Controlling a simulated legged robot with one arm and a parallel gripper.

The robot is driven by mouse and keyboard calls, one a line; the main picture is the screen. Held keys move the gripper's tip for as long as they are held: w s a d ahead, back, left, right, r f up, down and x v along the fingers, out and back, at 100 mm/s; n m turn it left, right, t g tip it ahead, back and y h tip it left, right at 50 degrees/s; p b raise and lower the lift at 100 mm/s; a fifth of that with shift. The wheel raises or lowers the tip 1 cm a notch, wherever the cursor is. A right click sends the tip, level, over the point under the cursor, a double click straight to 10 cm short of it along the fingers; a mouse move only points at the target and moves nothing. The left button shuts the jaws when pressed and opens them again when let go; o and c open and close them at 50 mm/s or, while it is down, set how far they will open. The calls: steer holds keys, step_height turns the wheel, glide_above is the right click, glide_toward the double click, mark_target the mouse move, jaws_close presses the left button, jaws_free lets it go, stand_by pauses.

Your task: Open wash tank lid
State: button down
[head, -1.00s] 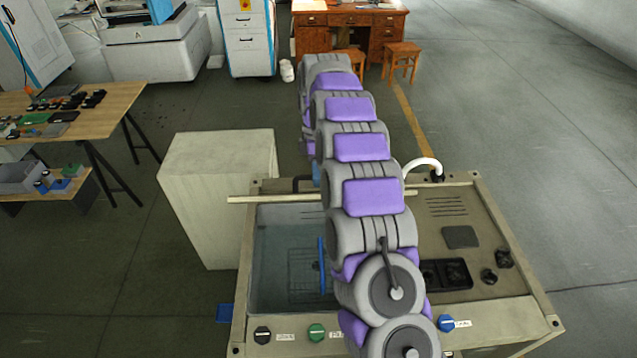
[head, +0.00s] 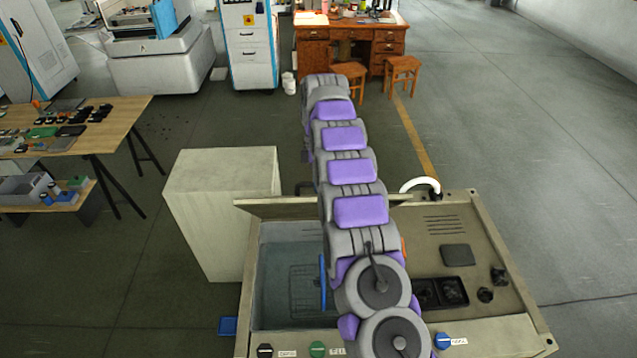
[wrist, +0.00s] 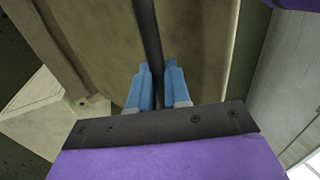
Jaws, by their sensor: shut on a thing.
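The wash tank (head: 480,225) stands in front of me in the head view, with its basin (head: 285,260) uncovered and a wire basket inside. The beige lid (head: 280,208) stands raised at the back of the basin, seen nearly edge-on. A bit of dark handle (head: 303,187) shows behind it, left of my arm. In the head view my arm hides my gripper. In the wrist view my gripper's blue fingers (wrist: 158,88) are shut on the dark handle bar (wrist: 148,30), with a beige panel (wrist: 195,45) behind it.
A pale box-like block (head: 225,200) stands close left of the tank. A white hose (head: 420,185) curves at the tank's back right. A work table (head: 125,115) is at the left; a wooden desk (head: 312,50) and stools (head: 402,70) are behind. The right floor is clear.

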steer(key=shift+d+f, duration=0.1)
steer(key=shift+f, duration=0.3)
steer(key=c, duration=1.4)
jaws_free()
steer(key=shift+w+f, duration=0.15)
steer(key=shift+o, duration=0.7)
steer(key=shift+w+f, duration=0.1)
steer(key=shift+w, duration=0.2)
steer(key=shift+o, duration=0.8)
steer(key=shift+r, duration=0.2)
steer(key=shift+r, duration=0.15)
steer(key=r+p, duration=0.1)
steer(key=s+r+p, duration=0.1)
steer(key=r+p, duration=0.1)
steer(key=shift+r, duration=0.15)
steer(key=s+d+r+b, duration=0.1)
steer(key=s+d+b, duration=0.1)
steer(key=s, duration=1.2)
steer(key=shift+s+r, duration=0.2)
steer(key=shift+s, duration=0.2)
